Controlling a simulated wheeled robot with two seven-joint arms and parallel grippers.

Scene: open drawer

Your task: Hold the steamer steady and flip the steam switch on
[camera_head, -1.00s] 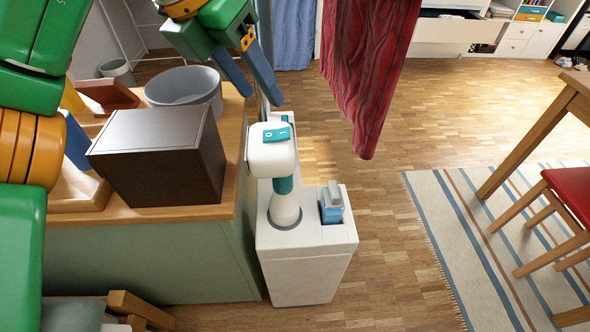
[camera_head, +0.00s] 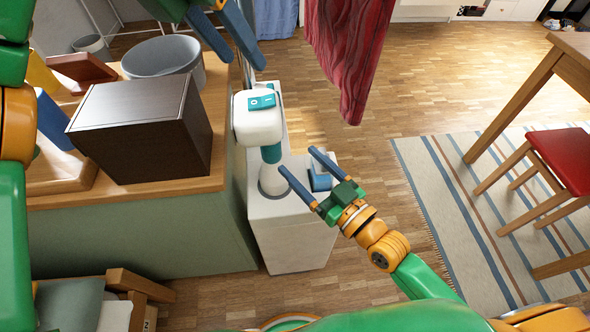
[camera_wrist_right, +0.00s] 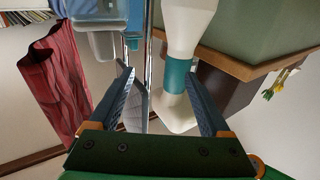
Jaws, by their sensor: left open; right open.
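The white steamer (camera_head: 258,122) has a teal switch (camera_head: 262,102) on top of its head, a teal neck band and a white base (camera_head: 290,238). It stands upright beside the green counter. My left gripper (camera_head: 228,48) is open, above and behind the steamer head, its blue fingers pointing down to the right. My right gripper (camera_head: 296,172) is open in front of the base, its fingers pointing toward the steamer neck. In the right wrist view the neck (camera_wrist_right: 178,75) shows beyond and between the open fingers (camera_wrist_right: 165,95). I cannot see contact.
A dark box (camera_head: 140,130) and a grey bowl (camera_head: 163,65) stand on the counter (camera_head: 120,200) left of the steamer. A red garment (camera_head: 352,50) hangs behind. A table and a red stool (camera_head: 560,155) are at the right. Floor between is clear.

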